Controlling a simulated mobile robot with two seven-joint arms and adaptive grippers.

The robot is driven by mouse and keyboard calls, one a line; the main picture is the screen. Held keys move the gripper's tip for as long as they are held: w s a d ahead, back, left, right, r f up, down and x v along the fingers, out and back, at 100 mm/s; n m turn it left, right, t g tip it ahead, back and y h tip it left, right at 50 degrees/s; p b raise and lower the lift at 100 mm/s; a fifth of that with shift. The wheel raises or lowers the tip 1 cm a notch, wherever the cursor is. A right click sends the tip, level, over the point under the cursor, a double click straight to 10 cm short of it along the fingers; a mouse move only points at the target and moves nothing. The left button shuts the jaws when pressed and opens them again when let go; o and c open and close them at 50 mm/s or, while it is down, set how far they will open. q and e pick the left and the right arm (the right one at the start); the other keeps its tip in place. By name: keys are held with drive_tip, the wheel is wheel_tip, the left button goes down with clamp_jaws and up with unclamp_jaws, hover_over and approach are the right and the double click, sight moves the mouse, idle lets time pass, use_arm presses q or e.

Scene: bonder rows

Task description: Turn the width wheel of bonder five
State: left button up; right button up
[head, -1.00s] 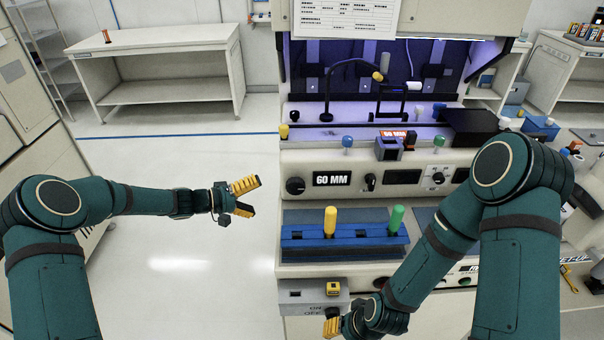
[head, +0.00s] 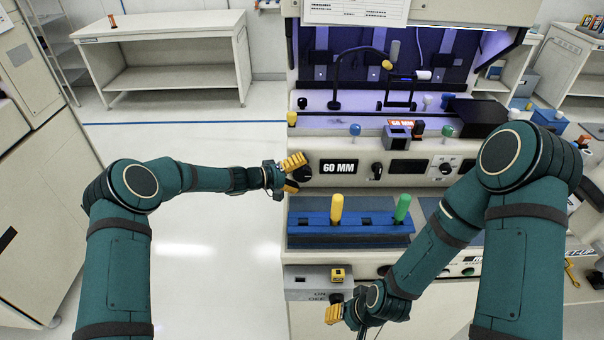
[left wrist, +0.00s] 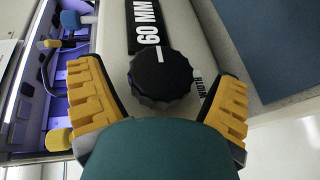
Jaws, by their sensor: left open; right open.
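The width wheel (left wrist: 160,77) is a black ridged knob with a white pointer line, beside the "60 MM" display (left wrist: 146,28) in the left wrist view. In the head view the wheel (head: 303,174) is partly hidden by my left gripper (head: 298,174). My left gripper (left wrist: 160,105) is open, its yellow fingers on either side of the wheel. I cannot tell whether they touch it. The display (head: 338,167) reads 60 MM in the head view. My right gripper (head: 335,314) is low, by the grey ON/OFF box, and open.
A blue rack (head: 350,228) with a yellow-handled and a green-handled tool (head: 402,208) sits below the panel. The grey switch box (head: 305,283) is beneath it. A black knob (head: 376,171) sits right of the display. The floor (head: 220,220) at left is clear.

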use_arm(q)
drive_tip(key=shift+w+d+f, duration=0.1)
drive_tip(key=shift+d, duration=0.15)
drive_tip(key=c, duration=1.2)
